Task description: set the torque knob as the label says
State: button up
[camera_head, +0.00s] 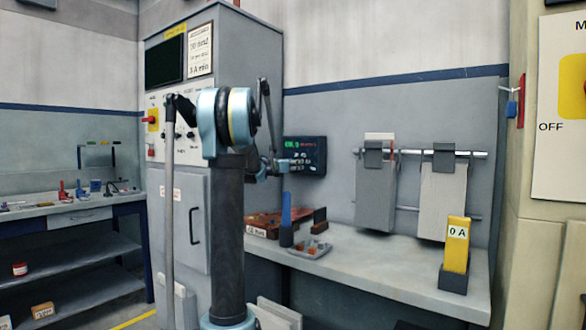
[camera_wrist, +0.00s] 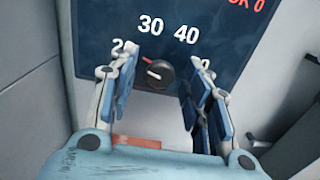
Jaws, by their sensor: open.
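The torque knob (camera_wrist: 160,73) is a small dark round knob on a dark blue panel (camera_wrist: 225,58) in the wrist view. Its red pointer mark faces up and to the left, and the printed 20, 30 and 40 stand around it. The 20 and a number at right are partly covered by my fingers. My gripper (camera_wrist: 164,68) is open, with its fingers on either side of the knob; I cannot tell whether they touch it. In the head view the dark panel (camera_head: 312,147) has green and red lettering. A white label (camera_head: 200,50) on the grey cabinet is only partly readable, with "3 A min" at its bottom.
A bench (camera_head: 400,277) below the panel holds a tray (camera_head: 310,250), a blue upright tool (camera_head: 286,215) and a yellow block marked 0 A (camera_head: 457,243). Grey plates (camera_head: 375,195) hang from a rail behind it. A second bench (camera_head: 75,207) stands at left.

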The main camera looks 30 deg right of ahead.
jog(key=shift+w+d, duration=0.15)
jog(key=shift+d, duration=0.3)
jog(key=c, duration=1.1)
jog(key=shift+o, duration=0.2)
jog(key=shift+a, duration=0.1)
